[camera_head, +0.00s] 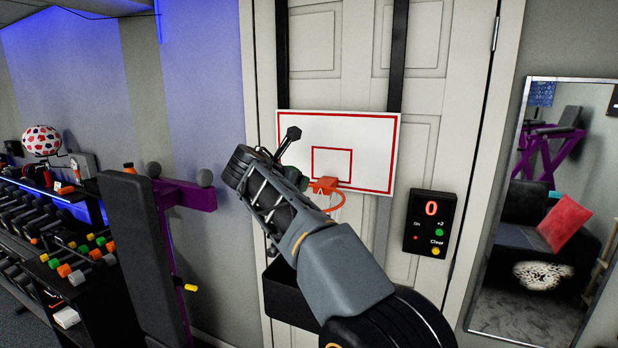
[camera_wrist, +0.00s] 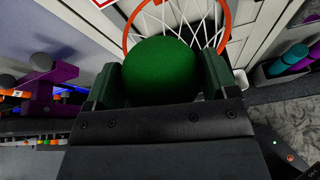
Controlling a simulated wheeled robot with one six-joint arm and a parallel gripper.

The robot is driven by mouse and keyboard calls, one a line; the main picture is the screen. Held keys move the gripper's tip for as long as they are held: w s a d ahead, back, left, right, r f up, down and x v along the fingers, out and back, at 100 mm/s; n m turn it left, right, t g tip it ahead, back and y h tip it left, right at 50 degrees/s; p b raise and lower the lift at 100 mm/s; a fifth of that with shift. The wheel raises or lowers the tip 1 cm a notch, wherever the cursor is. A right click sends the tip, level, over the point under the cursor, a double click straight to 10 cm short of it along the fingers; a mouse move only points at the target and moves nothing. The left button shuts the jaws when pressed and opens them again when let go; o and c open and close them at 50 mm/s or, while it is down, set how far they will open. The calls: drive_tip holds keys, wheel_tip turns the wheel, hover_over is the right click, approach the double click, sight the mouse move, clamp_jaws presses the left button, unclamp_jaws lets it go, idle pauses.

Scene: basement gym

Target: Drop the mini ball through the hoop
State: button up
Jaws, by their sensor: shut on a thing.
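My gripper (camera_wrist: 162,85) is shut on the green mini ball (camera_wrist: 162,70), which sits between its two fingers in the wrist view. The orange hoop (camera_wrist: 130,30) with its white net (camera_wrist: 160,22) shows just beyond the ball there, partly hidden by it. In the head view the hoop (camera_head: 336,199) is fixed to a white backboard (camera_head: 370,130) with red lines, hung on a door. My arm and gripper (camera_head: 285,150) are in front of the backboard's left side and cover part of the rim. The ball is hidden in the head view.
A scoreboard (camera_head: 431,222) reading 0 is on the door, right of the hoop. A mirror (camera_head: 545,200) stands at the right. A black padded bench (camera_head: 140,250) with a purple frame and a dumbbell rack (camera_head: 75,265) stand at the left.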

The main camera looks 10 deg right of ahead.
drive_tip(key=r+x, duration=0.2)
drive_tip(key=x, duration=1)
drive_tip(key=shift+w+d, duration=0.4)
drive_tip(key=shift+d, duration=0.1)
drive_tip(key=shift+r, duration=0.1)
drive_tip(key=shift+w, duration=0.15)
drive_tip(key=shift+w+d+f, duration=0.2)
drive_tip(key=shift+w+f, duration=0.05)
drive_tip(key=shift+w, duration=0.05)
idle(0.5)
drive_tip(key=o, duration=0.8)
drive_tip(key=b+v, duration=0.3)
drive_tip(key=v, duration=1.1)
drive_tip(key=shift+b, duration=0.3)
